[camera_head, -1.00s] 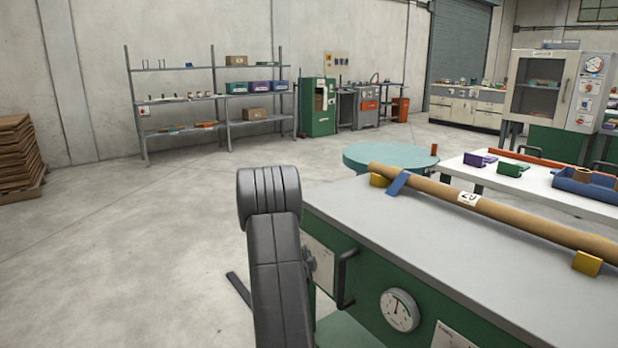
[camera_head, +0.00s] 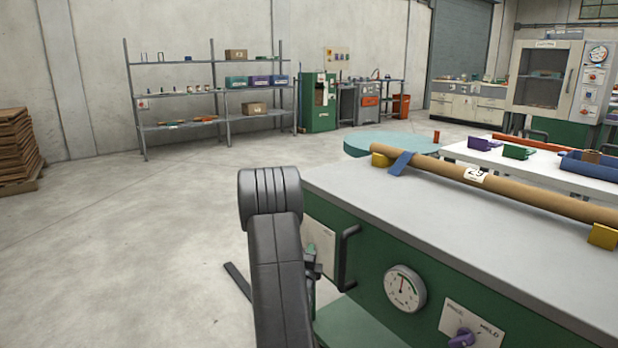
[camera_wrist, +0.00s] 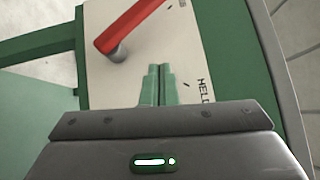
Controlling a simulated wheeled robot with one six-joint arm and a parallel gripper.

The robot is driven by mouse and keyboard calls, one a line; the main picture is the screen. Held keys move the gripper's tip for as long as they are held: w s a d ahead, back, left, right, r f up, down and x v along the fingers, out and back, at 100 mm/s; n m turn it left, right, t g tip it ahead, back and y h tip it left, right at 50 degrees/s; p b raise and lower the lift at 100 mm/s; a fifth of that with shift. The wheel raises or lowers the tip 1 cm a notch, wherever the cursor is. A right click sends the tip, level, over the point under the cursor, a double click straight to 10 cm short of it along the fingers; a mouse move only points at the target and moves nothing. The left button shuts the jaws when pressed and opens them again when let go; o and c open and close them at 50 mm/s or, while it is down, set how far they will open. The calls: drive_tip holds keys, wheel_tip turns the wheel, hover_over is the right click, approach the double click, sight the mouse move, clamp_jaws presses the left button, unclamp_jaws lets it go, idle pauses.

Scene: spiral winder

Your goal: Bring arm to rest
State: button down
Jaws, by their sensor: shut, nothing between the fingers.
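My arm stands upright in the head view, left of the green winder bench (camera_head: 450,215), its dark link bent at the top. My gripper shows in the wrist view (camera_wrist: 159,72), its two green fingers together with nothing between them. The fingers point at a white panel (camera_wrist: 130,75) with printed lettering. A red lever (camera_wrist: 135,22) on that panel lies ahead and left of the fingertips. Whether the fingertips touch the panel cannot be told. In the head view my arm link hides part of the bench's left end.
The bench carries a cardboard tube (camera_head: 530,192) on yellow blocks, a gauge (camera_head: 405,288), a purple knob (camera_head: 462,339) and a black handle (camera_head: 347,255). A round teal table (camera_head: 375,143) and a white table (camera_head: 545,170) stand behind. Open floor lies left.

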drive_tip(key=m+t+h+b, duration=0.1)
drive_tip(key=m, duration=0.1)
drive_tip(key=s+d+f+m+t+h+b, duration=0.1)
drive_tip(key=f+m+t+h+b, duration=0.1)
drive_tip(key=m, duration=0.1)
drive_tip(key=shift+s+d+f+m, duration=0.15)
drive_tip(key=shift+s+f+m, duration=0.05)
drive_tip(key=shift+s+m, duration=0.15)
idle(0.3)
